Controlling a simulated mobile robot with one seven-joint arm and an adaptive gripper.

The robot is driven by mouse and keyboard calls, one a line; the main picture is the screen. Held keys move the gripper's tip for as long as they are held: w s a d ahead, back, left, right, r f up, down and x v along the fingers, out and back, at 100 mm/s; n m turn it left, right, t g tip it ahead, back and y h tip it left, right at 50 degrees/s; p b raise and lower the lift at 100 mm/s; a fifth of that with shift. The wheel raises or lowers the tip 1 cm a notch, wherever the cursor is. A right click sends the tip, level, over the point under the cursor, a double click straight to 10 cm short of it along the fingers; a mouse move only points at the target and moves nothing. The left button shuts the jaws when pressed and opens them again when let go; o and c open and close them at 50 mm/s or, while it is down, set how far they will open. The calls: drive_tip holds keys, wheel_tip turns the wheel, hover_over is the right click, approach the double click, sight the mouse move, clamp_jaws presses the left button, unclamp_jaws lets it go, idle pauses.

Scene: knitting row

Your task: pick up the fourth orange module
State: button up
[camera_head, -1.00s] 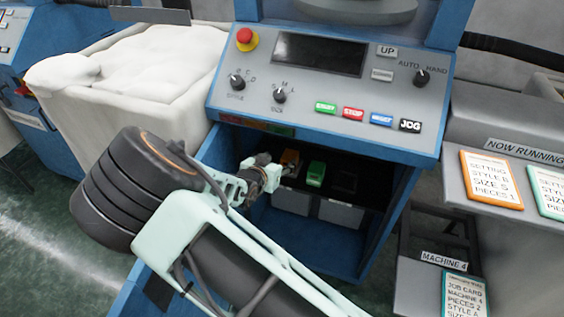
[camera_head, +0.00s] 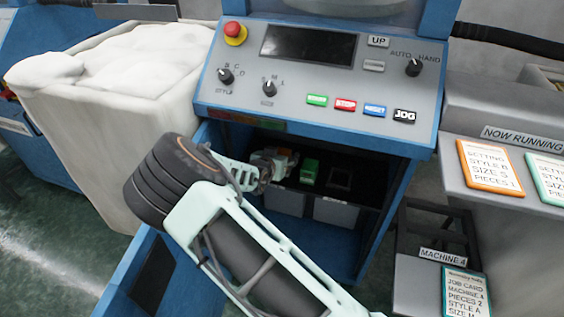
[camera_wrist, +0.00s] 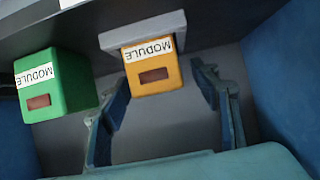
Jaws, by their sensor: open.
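An orange module (camera_wrist: 152,68) with a white MODULE label and a dark red patch sits at the upper middle of the wrist view. My gripper (camera_wrist: 160,77) is open, with one finger on each side of the module's near end. I cannot tell whether either finger touches it. In the head view my gripper (camera_head: 279,165) reaches into the opening under the control panel and hides most of the orange module.
A green module (camera_wrist: 62,84) stands to the left in the wrist view; it is right of my gripper in the head view (camera_head: 309,172). An empty dark slot (camera_head: 340,178) lies further right. Blue cabinet walls (camera_head: 384,215) and the panel (camera_head: 320,80) bound the opening.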

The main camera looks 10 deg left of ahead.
drive_tip(key=c, duration=1.4)
drive_tip(key=shift+o, duration=0.2)
drive_tip(key=shift+r, duration=0.1)
